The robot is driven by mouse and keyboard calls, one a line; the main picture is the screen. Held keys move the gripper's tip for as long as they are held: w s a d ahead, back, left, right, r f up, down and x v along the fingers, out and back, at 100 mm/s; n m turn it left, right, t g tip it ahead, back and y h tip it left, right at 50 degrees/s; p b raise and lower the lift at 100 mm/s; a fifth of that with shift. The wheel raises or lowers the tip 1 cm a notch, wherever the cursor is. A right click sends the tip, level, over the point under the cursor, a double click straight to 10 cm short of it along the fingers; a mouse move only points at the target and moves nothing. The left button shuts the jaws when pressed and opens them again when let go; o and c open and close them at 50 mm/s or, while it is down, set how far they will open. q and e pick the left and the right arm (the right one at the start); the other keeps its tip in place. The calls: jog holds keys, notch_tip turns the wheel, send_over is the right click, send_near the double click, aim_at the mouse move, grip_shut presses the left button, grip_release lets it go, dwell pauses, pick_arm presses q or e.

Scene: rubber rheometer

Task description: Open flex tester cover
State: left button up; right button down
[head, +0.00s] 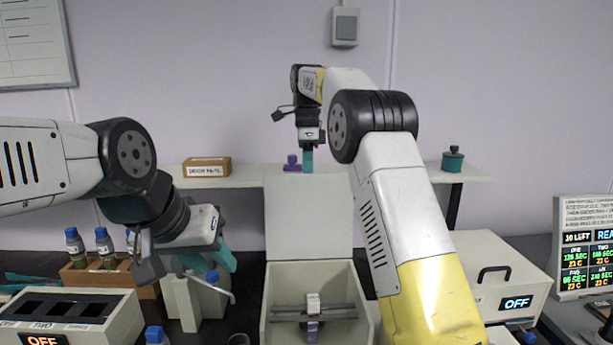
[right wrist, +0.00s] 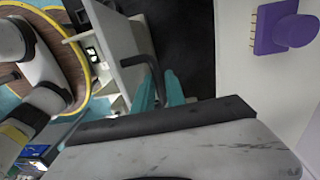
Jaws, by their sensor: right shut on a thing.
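The flex tester (head: 268,310) is a pale open-topped box at the front centre, with a dark crossbar and a clamp inside. Its pale cover (head: 305,220) stands upright at the back of the box, so the inside shows. My right gripper (head: 308,160) is at the cover's top edge, fingers down. In the right wrist view, its teal fingers (right wrist: 162,92) are shut on the cover's dark handle (right wrist: 141,65), which is partly hidden. My left gripper (head: 222,260) hangs left of the tester, above a small white device; its finger gap is unclear.
A wall shelf (head: 245,178) behind the cover carries a brown box (head: 207,171), a purple knobbed object (head: 292,163) and a teal pot (head: 452,160). Bottles in a rack (head: 80,275) stand left. A handled white box (head: 495,270) marked OFF stands right.

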jog(key=c, duration=1.8)
grip_release()
jog(key=shift+w+d+f, duration=0.1)
jog(key=shift+w, duration=0.3)
jog(key=o, duration=0.3)
jog(key=shift+w+f, duration=0.1)
jog(key=shift+w, duration=0.1)
jog(key=shift+s, duration=0.1)
jog(key=s+r, duration=0.2)
jog(key=s, duration=0.6)
jog(key=s+r, duration=0.3)
jog(key=s, duration=0.5)
jog(key=shift+a, duration=0.3)
jog(key=shift+c, duration=0.2)
